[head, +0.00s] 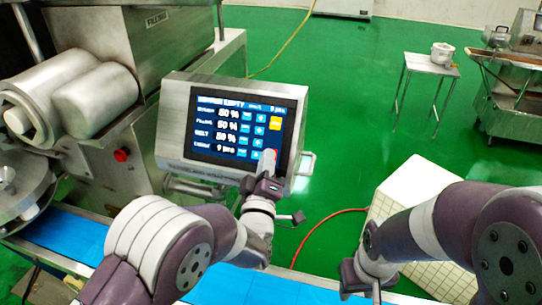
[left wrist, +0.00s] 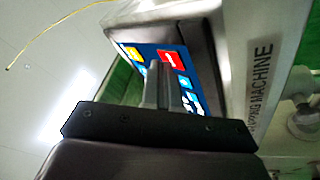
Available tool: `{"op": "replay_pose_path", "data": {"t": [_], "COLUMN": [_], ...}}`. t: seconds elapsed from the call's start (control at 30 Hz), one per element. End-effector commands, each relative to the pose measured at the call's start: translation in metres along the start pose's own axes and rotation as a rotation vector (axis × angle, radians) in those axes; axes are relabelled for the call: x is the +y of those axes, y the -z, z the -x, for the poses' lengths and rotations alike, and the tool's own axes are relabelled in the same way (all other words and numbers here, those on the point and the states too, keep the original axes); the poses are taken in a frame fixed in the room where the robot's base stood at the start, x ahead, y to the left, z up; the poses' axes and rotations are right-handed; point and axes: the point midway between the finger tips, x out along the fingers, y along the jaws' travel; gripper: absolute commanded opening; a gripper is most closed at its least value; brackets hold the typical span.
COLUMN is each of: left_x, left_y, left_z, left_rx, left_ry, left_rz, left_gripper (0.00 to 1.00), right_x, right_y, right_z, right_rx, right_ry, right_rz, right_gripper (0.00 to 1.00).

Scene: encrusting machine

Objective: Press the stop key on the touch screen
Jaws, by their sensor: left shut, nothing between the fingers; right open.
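The touch screen (head: 240,125) is lit, in a grey metal housing, with rows of values and blue keys. A yellow key (head: 275,123) is at its right side. A red key, which I take for the stop key, shows in the left wrist view (left wrist: 174,57); in the head view it is mostly hidden behind my fingers. My left gripper (head: 267,160) is shut and empty, its fingertips at the screen's lower right corner. In the left wrist view the fingertips (left wrist: 160,68) overlap the red key's edge; I cannot tell if they touch. My right gripper (head: 375,287) is open, low at the right, partly hidden.
The filling machine (head: 150,50) with its metal cylinders stands left of the screen. A red knob (head: 122,155) is on its side. A blue conveyor belt (head: 75,240) runs below. A small table (head: 430,64) with a white pot (head: 442,52) stands at the back right on green floor.

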Motion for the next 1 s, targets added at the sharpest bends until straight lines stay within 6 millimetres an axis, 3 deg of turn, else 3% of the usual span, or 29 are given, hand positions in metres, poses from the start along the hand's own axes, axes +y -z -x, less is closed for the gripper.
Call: {"op": "replay_pose_path", "data": {"t": [1.0], "left_x": [0.007], "left_y": [0.006], "left_z": [0.009], "left_rx": [-0.001], "left_ry": [0.000], "left_rz": [0.000], "left_gripper": [0.00], "right_x": [0.000], "right_y": [0.000], "right_z": [0.002], "right_rx": [0.000], "right_ry": [0.000], "right_rz": [0.000], "right_gripper": [0.43]}}
